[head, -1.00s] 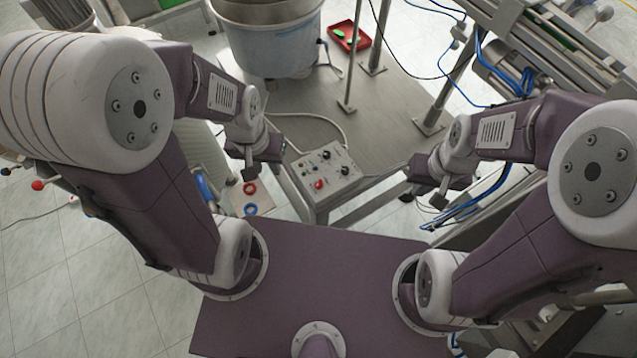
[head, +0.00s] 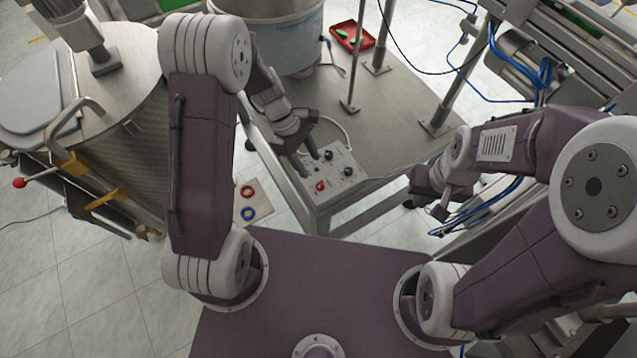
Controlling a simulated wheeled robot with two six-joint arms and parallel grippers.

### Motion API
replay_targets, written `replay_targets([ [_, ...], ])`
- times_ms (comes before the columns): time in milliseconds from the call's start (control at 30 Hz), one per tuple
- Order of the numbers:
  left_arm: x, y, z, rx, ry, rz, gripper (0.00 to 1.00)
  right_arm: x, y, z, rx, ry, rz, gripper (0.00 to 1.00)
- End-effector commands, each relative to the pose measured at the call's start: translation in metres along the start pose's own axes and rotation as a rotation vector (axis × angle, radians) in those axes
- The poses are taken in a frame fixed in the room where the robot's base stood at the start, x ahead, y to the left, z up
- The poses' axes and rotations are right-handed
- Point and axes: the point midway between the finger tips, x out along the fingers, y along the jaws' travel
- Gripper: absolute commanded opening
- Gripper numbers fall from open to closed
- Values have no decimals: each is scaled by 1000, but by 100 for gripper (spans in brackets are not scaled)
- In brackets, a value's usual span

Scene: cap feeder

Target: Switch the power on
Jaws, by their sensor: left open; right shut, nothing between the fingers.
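The grey control box (head: 335,191) sits at the front edge of the metal table. On its top I see a red knob or button (head: 320,186) and black knobs, one near the back (head: 328,156) and one at the right (head: 348,171). My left gripper (head: 309,164) is open above the left part of the box, fingers pointing down toward it. It hides the box's left side. I cannot tell whether it touches anything. My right gripper (head: 437,210) is shut and empty, to the right of the box and apart from it.
The metal table (head: 398,110) carries a large vat (head: 290,42) and upright posts. A red tray (head: 352,37) with green items lies at the back. A conical steel hopper (head: 122,120) stands at the left. Blue hoses run near my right gripper.

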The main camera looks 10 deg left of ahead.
Motion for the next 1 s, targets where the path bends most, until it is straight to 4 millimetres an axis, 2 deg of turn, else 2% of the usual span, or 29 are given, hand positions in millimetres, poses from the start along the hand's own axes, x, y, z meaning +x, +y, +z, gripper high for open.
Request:
replay_targets([
  [67, 0, 0, 1, 2, 1, 1, 49, -1, 0, 0, 0, 0, 0, 0],
  [167, 13, -1, 1, 1, 0, -2, 49, 0, 0, 0, 0, 0, 0, 0],
  [400, 64, -1, 0, 3, 1, -3, 49, 6, 0, 0, 0, 0, 0, 0],
  [500, 78, -1, 0, 3, 2, -2, 49, 7, 0, 1, 0, 0, 0, 0],
  [633, 88, 0, 0, 4, 2, 0, 49, 8, 0, 1, 0, 0, 0, 0],
  [867, 89, 0, 0, 4, 3, 1, 49, 8, 0, 1, 0, 0, 0, 0],
  [900, 88, 0, 0, 4, 3, 1, 44, 8, 0, 1, 0, 0, 0, 0],
  [1000, 88, 0, 0, 5, 3, 1, 16, 8, 0, 1, 0, 0, 0, 0],
])
